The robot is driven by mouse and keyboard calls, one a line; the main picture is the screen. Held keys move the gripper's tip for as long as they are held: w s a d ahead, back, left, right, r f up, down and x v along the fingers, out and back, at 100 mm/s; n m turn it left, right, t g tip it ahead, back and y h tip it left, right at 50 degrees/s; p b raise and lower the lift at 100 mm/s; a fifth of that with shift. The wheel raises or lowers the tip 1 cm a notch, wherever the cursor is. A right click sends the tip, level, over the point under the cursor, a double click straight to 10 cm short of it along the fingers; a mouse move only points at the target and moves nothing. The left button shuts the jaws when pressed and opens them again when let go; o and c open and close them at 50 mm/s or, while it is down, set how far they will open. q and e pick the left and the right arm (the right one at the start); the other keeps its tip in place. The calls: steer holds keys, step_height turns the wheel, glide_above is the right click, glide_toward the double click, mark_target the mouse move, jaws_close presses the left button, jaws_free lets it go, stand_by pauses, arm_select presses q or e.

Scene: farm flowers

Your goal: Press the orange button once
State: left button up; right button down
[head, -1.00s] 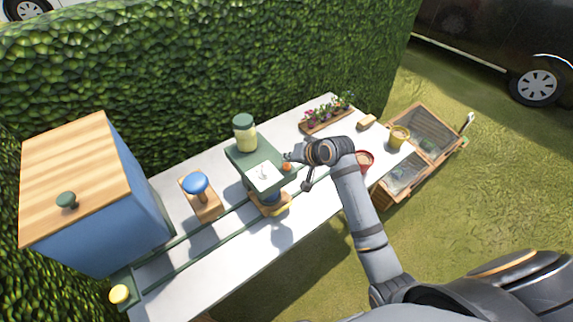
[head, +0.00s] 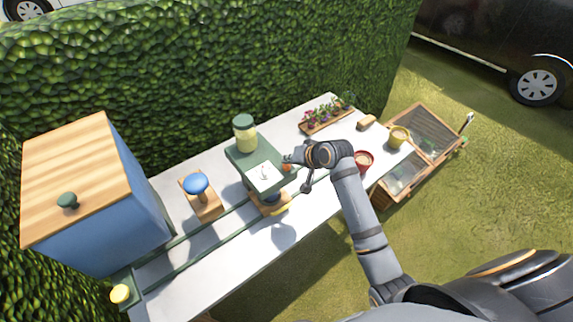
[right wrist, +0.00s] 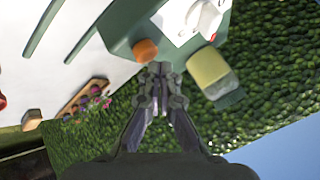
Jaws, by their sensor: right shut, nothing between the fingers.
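The orange button (head: 287,168) is a small round knob on the edge of a green machine (head: 240,153) with a white top plate. It also shows in the right wrist view (right wrist: 145,50), just above and left of my fingertips. My right gripper (head: 288,159) is shut and empty, with its tips right beside the button in the head view. In the right wrist view the shut fingertips (right wrist: 159,69) are close to the button and the machine's edge; I cannot tell whether they touch. My left gripper is not in view.
A jar (head: 245,138) is on the machine. A yellow button (head: 120,294) is at lower left.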

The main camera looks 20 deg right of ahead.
mark_target(288, 167)
steer(key=shift+f, duration=0.65)
stand_by(0.5)
steer(key=shift+r, duration=0.1)
steer(key=shift+r+p, duration=0.95)
steer(key=shift+p, duration=0.2)
step_height(288, 167, up, 3)
steer(key=p, duration=0.3)
steer(key=shift+f, duration=0.15)
step_height(288, 167, up, 3)
steer(key=shift+f+p, duration=0.2)
steer(key=shift+p, duration=1)
steer(key=shift+f, duration=0.1)
